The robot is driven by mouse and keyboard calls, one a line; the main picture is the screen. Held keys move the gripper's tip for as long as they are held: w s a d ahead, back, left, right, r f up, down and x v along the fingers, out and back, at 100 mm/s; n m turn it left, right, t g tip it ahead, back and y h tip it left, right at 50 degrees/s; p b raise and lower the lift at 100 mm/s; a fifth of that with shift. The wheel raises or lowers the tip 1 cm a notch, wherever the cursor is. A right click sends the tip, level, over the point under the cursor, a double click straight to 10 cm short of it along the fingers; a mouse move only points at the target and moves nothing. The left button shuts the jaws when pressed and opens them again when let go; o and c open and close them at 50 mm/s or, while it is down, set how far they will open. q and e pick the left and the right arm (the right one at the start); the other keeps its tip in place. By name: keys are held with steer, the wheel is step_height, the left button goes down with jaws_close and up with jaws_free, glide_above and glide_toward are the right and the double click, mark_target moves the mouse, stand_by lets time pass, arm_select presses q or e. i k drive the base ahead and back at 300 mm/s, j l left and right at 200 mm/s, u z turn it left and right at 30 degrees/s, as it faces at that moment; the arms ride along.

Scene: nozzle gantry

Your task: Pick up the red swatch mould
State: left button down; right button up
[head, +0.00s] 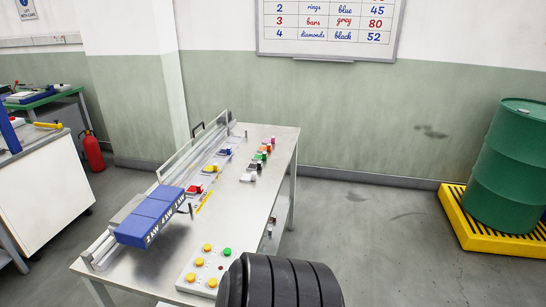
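A steel table (215,215) stands in front of me. A small red block (196,189) sits on a pale plate beside the rail on the table's left side. The pieces are too small to tell which is the red swatch mould. Neither gripper is in view. A dark ribbed arm part of mine covers the table's near right corner.
A button panel (203,270) lies at the near edge. A green drum (508,165) stands on a yellow pallet (480,235) at right. Floor between table and pallet is clear.

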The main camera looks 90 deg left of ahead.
mark_target(192, 190)
steer(key=i+u, duration=0.2)
steer(key=u, duration=0.3)
steer(key=i+u, duration=0.2)
steer(key=u, duration=0.3)
steer(key=i+l+u, duration=0.1)
steer(key=u, duration=0.4)
steer(key=i+l+u, duration=0.2)
steer(key=u, duration=0.25)
